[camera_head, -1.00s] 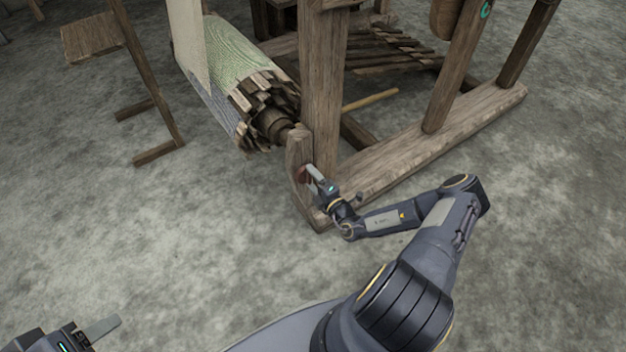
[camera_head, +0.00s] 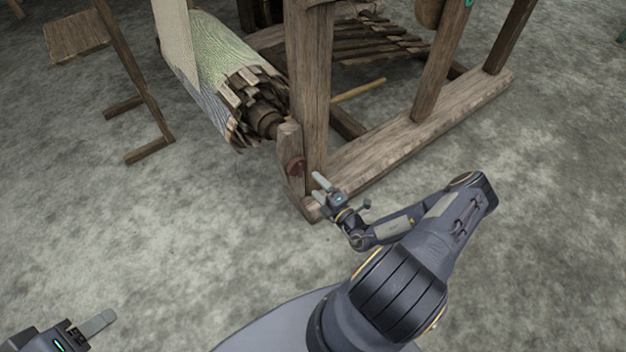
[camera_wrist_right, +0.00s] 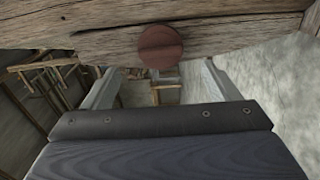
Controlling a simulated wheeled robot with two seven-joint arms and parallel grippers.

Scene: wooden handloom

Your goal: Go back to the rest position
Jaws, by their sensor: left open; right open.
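The wooden handloom (camera_head: 310,95) stands at the upper middle of the head view, with its cloth roll (camera_head: 222,62) at the left. A round reddish-brown peg (camera_head: 295,166) shows on its short front post (camera_head: 289,150). My right gripper (camera_head: 315,190) is open and empty, just right of that peg and apart from it. In the right wrist view the peg (camera_wrist_right: 160,46) is seen ahead, between the two fingers, against a wooden beam. My left gripper (camera_head: 96,328) is at the bottom left corner, open, partly out of view, with no object seen in it.
A small wooden bench (camera_head: 78,38) stands at the upper left. The loom's long base beam (camera_head: 420,128) runs along the floor behind my right gripper. The grey floor (camera_head: 170,235) at left and middle is clear.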

